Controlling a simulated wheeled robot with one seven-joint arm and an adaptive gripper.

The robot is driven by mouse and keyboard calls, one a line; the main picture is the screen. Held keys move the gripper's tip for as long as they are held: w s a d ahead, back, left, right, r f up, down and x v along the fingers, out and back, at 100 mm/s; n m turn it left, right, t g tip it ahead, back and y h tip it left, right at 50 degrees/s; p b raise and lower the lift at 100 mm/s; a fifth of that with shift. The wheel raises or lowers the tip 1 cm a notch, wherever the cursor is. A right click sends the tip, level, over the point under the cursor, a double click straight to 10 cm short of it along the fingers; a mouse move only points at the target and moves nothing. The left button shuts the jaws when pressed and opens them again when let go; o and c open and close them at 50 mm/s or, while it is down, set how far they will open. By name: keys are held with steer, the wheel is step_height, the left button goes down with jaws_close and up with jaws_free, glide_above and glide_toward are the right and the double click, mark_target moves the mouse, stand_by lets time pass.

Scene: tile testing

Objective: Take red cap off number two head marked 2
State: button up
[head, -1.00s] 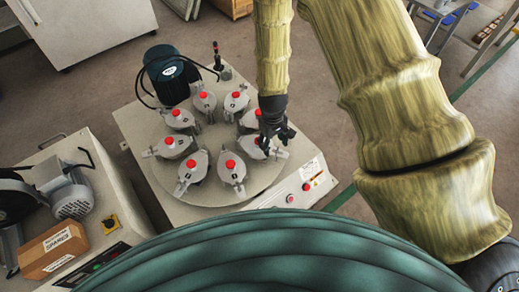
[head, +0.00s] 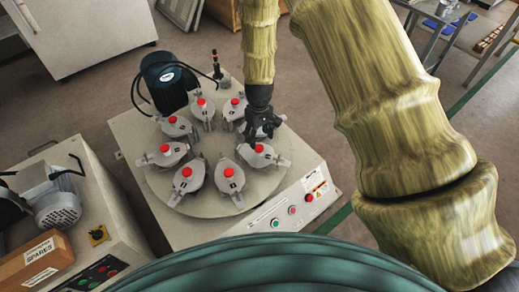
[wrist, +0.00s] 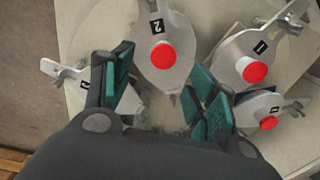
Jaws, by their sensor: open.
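The head marked 2 (wrist: 172,26) is at the top middle of the wrist view, with its round red cap (wrist: 163,55) in plain sight. My gripper (wrist: 160,88) is open and empty. Its teal-padded fingers are on the left and right of the lower picture, with the red cap between and beyond their tips. In the head view my gripper (head: 262,125) is over the right side of the ring of heads and hides part of it. The labels are too small there to tell which head is 2.
The head marked 1 (wrist: 242,52) is close on the right in the wrist view. Another capped head (wrist: 262,110) is below it. Several heads stand around the round turntable (head: 205,205). A dark motor (head: 170,85) stands at the machine's back left. A control panel (head: 300,210) is at its front right.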

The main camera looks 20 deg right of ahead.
mark_target(258, 146)
steer(key=shift+a+f+b, duration=0.15)
steer(key=shift+f+b, duration=0.5)
steer(key=shift+f, duration=1.95)
steer(key=c, duration=0.7)
